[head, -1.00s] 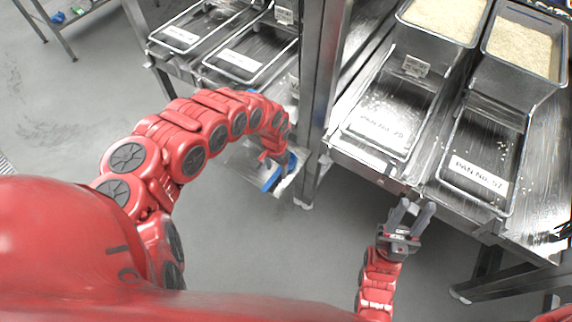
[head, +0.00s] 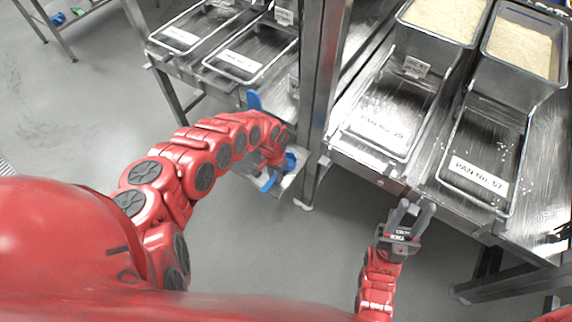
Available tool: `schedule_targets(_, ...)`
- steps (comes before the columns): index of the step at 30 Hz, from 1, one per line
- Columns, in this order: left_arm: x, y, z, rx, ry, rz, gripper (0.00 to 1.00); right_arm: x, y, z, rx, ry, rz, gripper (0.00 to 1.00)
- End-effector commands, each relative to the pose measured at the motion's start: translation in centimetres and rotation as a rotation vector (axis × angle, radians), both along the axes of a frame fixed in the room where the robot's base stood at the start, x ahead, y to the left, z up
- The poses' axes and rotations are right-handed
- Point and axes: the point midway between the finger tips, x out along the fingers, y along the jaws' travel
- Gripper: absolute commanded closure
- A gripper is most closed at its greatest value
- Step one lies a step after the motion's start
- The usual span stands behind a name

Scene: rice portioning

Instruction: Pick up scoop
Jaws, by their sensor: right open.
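Blue parts that look like a scoop or scoops show around the end of my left arm. One blue piece (head: 254,101) stands above the arm, and another blue piece (head: 268,183) lies below it by a grey tray or plate. My arm hides what lies between, so I cannot tell if they are one scoop. My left gripper (head: 276,160) is beside the lower blue parts; its fingers are too small and covered to read. My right gripper (head: 409,212) is open and empty, in front of the right table's front edge.
On the right table, two bins of rice (head: 444,42) (head: 517,67) stand behind two wire-rimmed pans, labelled pan (head: 410,150) and pan (head: 447,165). More pans (head: 238,80) sit on the left table. A metal post (head: 322,95) rises close to my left gripper. The floor in front is clear.

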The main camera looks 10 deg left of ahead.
Motion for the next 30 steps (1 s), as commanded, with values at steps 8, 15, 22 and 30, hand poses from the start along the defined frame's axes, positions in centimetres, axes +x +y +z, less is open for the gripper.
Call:
schedule_targets(8,0.0,0.0,0.0,0.0,0.0,0.0,1.0,0.0,0.0,0.0,0.0,0.0,0.0,0.58)
schedule_targets(15,0.0,0.0,0.1,0.0,0.0,0.0,1.0,0.0,0.0,0.0,0.0,0.0,0.0,0.58)
schedule_targets(22,0.1,0.0,1.0,0.0,-0.002,-0.003,1.0,0.0,0.0,0.0,0.0,0.0,0.0,0.58)
schedule_targets(30,-1.1,-0.7,4.0,0.003,0.001,-0.007,1.0,0.0,0.0,0.2,0.0,0.0,0.0,0.58)
